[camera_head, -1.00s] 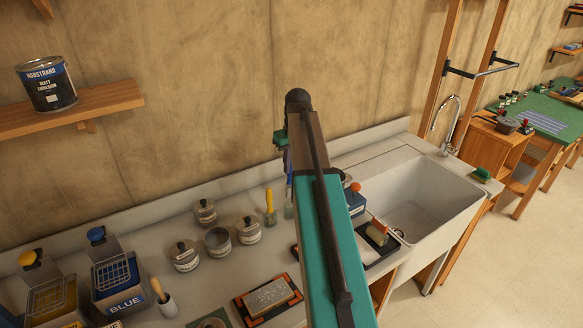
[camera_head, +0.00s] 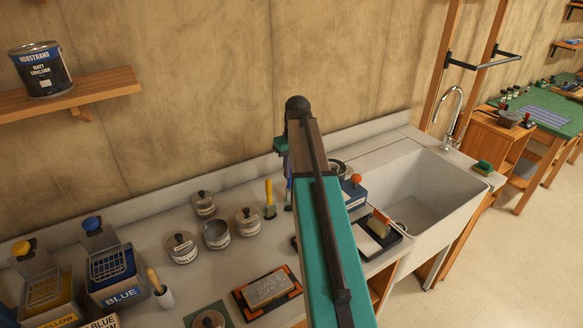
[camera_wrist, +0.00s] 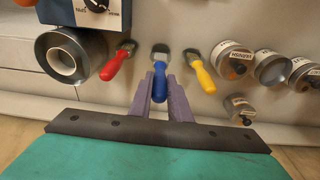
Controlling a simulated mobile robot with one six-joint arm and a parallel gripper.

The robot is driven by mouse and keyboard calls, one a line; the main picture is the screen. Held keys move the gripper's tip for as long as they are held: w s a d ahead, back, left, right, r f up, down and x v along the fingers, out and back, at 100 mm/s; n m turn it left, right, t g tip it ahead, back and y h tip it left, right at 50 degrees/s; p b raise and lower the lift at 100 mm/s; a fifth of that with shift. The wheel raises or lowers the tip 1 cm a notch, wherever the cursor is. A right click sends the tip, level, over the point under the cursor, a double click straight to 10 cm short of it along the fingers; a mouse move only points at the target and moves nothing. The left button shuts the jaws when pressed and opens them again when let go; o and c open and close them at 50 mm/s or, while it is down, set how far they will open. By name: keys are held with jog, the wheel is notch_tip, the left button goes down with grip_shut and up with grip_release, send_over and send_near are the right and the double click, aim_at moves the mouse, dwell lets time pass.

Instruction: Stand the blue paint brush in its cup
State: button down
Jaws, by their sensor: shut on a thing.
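The blue paint brush (camera_wrist: 160,78) is in the wrist view, its blue handle between the purple fingers of my gripper (camera_wrist: 160,88). My gripper is shut on the handle. The brush's metal and bristle end points away from the wrist camera. In the head view a thin part of the blue brush (camera_head: 288,194) shows beside my arm, which hides most of the gripper. An open grey tin (camera_head: 216,235) stands among lidded tins to the left; I cannot tell whether it is the brush's cup. It also shows in the wrist view (camera_wrist: 271,69).
A yellow brush (camera_wrist: 200,74) and a red brush (camera_wrist: 118,61) flank the blue one. The sink (camera_head: 430,190) is at the right.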

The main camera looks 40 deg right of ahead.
jog(key=shift+f+b, duration=0.45)
jog(key=shift+f, duration=0.8)
jog(key=c, duration=1.6)
grip_release()
jog(key=shift+r, duration=0.1)
jog(key=shift+s+a+r+b, duration=0.1)
jog(key=shift+s+r+b, duration=0.45)
jog(key=shift+r, duration=1.7)
jog(key=shift+s+d+r+b, duration=0.15)
jog(key=shift+r+b, duration=0.65)
jog(key=shift+r, duration=1.45)
jog(key=shift+s+a+r+b, duration=0.15)
jog(key=shift+s+r+b, duration=0.4)
jog(key=shift+r, duration=1.7)
jog(key=shift+w, duration=0.2)
